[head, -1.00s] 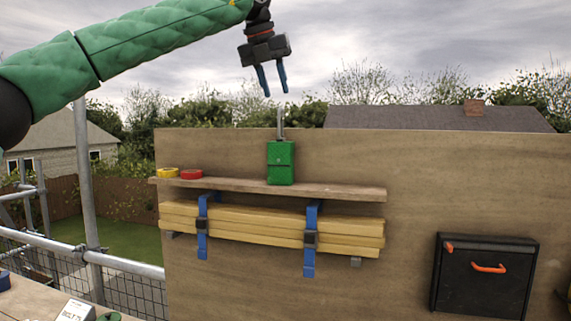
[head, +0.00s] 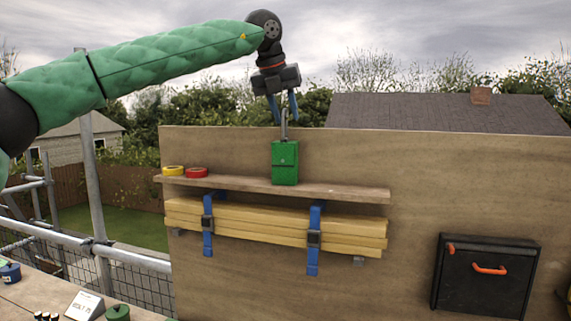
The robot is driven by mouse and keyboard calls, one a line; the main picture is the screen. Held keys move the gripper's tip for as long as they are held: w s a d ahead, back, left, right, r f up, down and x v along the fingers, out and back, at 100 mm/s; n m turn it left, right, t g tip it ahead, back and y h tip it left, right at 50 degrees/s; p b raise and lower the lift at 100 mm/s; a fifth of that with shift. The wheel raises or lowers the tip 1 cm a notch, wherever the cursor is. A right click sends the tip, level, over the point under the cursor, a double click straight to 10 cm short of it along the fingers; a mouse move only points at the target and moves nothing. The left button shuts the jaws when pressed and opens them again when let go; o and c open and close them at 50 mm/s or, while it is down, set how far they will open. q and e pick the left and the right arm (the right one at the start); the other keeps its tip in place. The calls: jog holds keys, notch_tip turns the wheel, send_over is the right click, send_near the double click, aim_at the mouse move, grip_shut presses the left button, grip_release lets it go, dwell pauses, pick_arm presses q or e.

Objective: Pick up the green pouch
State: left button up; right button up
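The green pouch (head: 285,163) stands upright on a narrow wooden shelf (head: 340,192) fixed to the plywood wall. A thin grey metal piece (head: 284,124) sticks up from its top. My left gripper (head: 284,118) points down above the pouch, its two blue fingers apart, one on either side of the metal piece. I cannot tell whether the fingers touch it. The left gripper is open. My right gripper is not in the head view.
A yellow tape roll (head: 173,170) and a red one (head: 196,172) lie on the shelf's left end. Below, blue straps hold wooden battens (head: 260,222). A black box (head: 485,275) with an orange handle is at right. A bench (head: 50,295) with small items is at lower left.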

pick_arm(q)
jog(key=shift+s, duration=0.1)
jog(key=shift+a, duration=0.1)
jog(key=shift+c, duration=0.9)
grip_shut()
